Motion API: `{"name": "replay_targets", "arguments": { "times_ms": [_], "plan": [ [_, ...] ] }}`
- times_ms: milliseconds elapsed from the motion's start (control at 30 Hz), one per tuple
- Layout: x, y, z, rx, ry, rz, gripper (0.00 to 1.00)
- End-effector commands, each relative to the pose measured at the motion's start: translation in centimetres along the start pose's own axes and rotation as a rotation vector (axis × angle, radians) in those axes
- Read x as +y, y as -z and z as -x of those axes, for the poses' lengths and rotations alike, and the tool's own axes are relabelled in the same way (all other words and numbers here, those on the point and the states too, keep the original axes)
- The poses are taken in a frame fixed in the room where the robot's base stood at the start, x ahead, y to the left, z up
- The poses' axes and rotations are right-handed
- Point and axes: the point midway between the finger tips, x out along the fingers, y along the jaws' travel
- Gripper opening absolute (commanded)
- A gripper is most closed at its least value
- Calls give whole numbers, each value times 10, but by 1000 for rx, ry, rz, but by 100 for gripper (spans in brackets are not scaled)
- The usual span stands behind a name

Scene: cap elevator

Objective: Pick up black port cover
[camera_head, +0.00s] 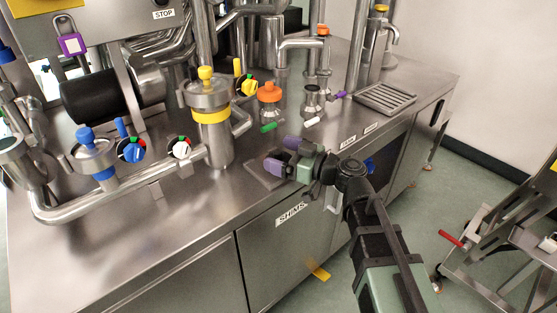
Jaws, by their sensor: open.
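My gripper (283,155), with purple fingertips, is open above the front edge of the steel counter. Nothing shows between its fingers. A small port with a dark top (313,90) stands on the counter behind and to the right of my gripper, apart from it. This dark top looks like the black port cover, but it is too small to be sure.
An orange-capped port (269,92) stands left of the dark-topped one. A grey square plate (262,176) lies under my gripper. A drain tray (387,98) is at the back right.

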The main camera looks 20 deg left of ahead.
Motion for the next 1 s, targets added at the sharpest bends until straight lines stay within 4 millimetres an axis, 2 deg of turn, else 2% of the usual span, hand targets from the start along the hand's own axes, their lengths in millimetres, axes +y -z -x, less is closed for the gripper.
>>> {"name": "replay_targets", "arguments": {
  "times_ms": [167,267,467,567,733,833,1000],
  "plan": [
    [0,0,-1,0,-1,0,95],
    [0,0,-1,0,-1,0,83],
    [0,0,-1,0,-1,0,52],
    [0,0,-1,0,0,0,47],
    [0,0,-1,0,0,0,47],
    [0,7,-1,0,0,0,47],
    [0,41,-1,0,0,0,47]
  ]
}}
